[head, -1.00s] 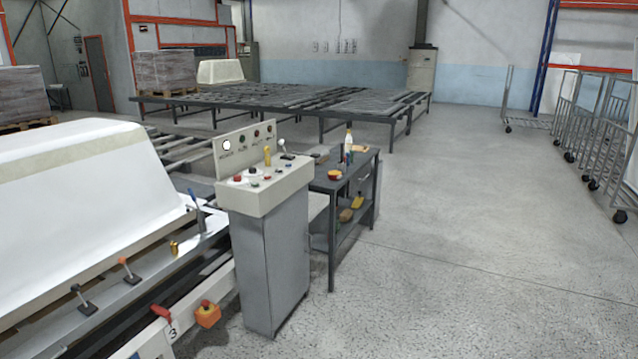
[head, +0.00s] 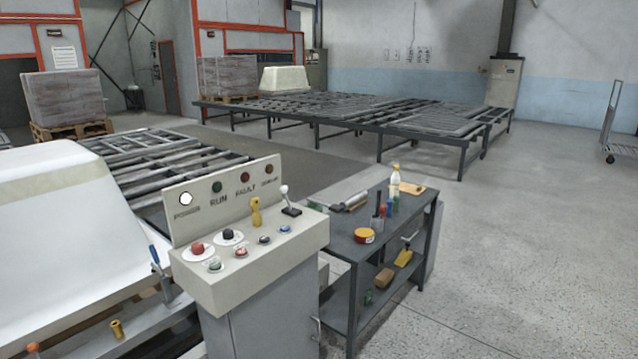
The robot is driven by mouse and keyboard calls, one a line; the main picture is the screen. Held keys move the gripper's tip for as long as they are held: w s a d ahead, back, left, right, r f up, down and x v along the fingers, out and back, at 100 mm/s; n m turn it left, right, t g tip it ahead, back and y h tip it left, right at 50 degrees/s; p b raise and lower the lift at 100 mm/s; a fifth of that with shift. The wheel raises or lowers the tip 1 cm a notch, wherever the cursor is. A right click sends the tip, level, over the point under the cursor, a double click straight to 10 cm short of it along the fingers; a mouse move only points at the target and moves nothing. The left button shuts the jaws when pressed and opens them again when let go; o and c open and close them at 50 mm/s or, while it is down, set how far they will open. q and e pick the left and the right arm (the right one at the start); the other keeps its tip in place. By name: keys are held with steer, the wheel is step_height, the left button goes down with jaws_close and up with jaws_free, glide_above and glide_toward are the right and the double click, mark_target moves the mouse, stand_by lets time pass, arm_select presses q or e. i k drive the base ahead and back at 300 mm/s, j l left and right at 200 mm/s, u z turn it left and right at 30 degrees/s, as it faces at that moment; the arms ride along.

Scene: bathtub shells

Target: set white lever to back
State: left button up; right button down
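The white lever (head: 284,191) is a short stick with a white ball knob on a dark base. It stands at the right rear of the sloped top of the control console (head: 322,236) in the head view. Its stick looks close to upright, leaning slightly back; its exact setting is hard to tell. A yellow lever (head: 255,212) stands to its left, with black, red and other buttons in front. Neither of my grippers is in view.
A dark two-level workbench (head: 345,240) with a bottle, tape and tools stands right of the console. A white tub shell (head: 55,230) lies at left. Low roller tables (head: 380,115) fill the back. Open concrete floor (head: 530,250) is at right.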

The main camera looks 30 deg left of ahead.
mark_target(283, 189)
steer(key=i+l+u, duration=0.1)
steer(key=i+u, duration=0.3)
steer(key=i+l+u, duration=0.2)
steer(key=i+u, duration=0.25)
steer(key=i+l+u, duration=0.25)
steer(key=u, duration=0.15)
steer(key=i+l+u, duration=0.25)
steer(key=l+u, duration=0.2)
steer(key=i+l+u, duration=0.2)
steer(key=l+u, duration=0.2)
steer(key=i+l+u, duration=0.1)
steer(key=l+u, duration=0.3)
steer(key=l, duration=0.25)
